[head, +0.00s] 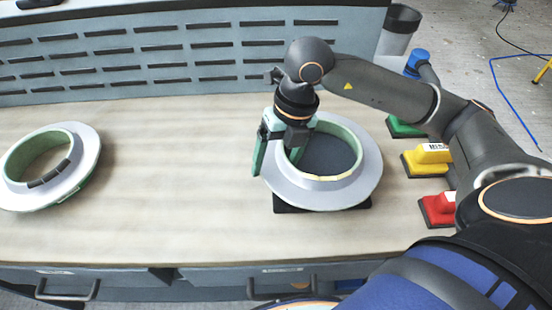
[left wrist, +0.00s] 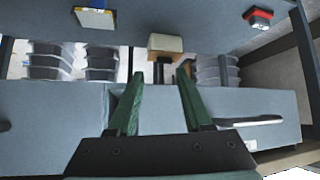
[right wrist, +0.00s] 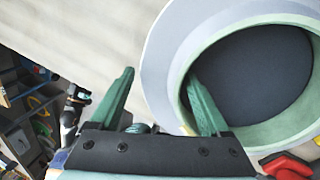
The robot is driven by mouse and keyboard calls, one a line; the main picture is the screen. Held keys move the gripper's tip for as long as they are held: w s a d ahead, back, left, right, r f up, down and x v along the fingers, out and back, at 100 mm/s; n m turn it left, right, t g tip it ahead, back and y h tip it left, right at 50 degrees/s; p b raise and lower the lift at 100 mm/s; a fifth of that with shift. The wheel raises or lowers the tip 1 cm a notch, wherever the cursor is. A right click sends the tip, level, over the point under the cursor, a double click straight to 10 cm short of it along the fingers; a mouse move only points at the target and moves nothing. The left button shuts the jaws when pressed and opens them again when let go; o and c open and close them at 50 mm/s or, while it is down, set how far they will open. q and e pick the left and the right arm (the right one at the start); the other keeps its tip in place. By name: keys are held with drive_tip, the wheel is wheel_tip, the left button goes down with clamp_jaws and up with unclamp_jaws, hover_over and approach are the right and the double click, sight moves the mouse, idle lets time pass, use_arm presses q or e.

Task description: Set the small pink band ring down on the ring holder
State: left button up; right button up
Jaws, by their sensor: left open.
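No pink ring band stands out in any view. A grey flanged ring with a green inside (head: 350,190) lies at right on the bench, over a dark base (head: 290,208), perhaps the ring holder. It fills much of the right wrist view (right wrist: 160,60) and has yellowish marks on its collar. A similar ring (head: 88,160) with dark marks lies at far left. My right gripper (head: 275,165) is open at the right ring's left side, one finger inside the opening, the other outside. My left gripper (left wrist: 158,85) is open and empty, outside the head view.
Green (head: 404,127), yellow (head: 430,156) and red (head: 437,208) handled blocks stand along the bench's right edge. A slotted panel (head: 180,45) rises behind. The bench (head: 180,190) between the rings is clear. Drawer fronts face the left wrist camera.

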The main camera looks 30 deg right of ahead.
drive_tip(key=shift+o, duration=0.4)
drive_tip(key=shift+r, duration=0.1)
drive_tip(key=shift+r, duration=0.25)
drive_tip(key=v, duration=1.1)
drive_tip(key=shift+r+p, duration=0.3)
drive_tip(key=shift+p, duration=0.05)
